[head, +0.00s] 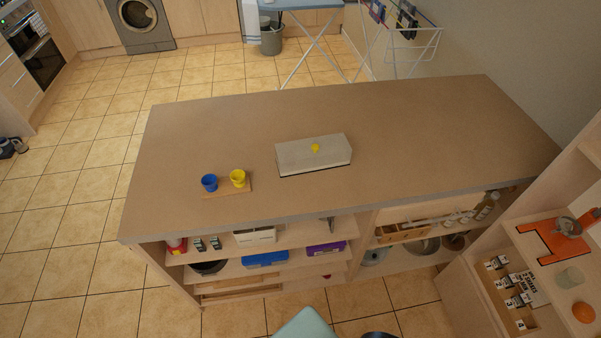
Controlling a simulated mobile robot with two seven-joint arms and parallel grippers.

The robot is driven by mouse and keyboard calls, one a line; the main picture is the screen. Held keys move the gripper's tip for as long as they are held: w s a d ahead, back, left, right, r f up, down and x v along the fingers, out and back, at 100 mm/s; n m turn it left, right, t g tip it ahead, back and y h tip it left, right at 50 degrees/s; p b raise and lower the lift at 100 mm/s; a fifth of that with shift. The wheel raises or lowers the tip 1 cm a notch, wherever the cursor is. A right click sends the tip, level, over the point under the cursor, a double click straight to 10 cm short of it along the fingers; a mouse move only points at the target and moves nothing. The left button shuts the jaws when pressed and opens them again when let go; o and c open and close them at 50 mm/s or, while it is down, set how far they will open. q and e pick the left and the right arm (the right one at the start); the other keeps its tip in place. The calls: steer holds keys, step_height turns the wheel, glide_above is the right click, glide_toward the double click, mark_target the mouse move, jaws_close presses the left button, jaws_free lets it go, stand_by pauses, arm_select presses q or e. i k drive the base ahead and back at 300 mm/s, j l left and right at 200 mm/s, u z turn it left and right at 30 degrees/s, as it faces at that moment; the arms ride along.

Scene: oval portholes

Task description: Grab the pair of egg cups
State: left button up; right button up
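A blue egg cup (209,183) and a yellow egg cup (238,178) stand upright side by side on a small wooden board (227,191). The board lies near the front left of the brown island counter (400,130). The blue cup is on the left, the yellow cup on the right, with a small gap between them. Neither of my grippers shows in the head view.
The counter is otherwise clear. Open shelves (290,258) below hold boxes and bowls. A side shelf (510,250) stands at right.

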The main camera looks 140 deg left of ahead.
mark_target(239, 182)
steer(key=z, duration=3.7)
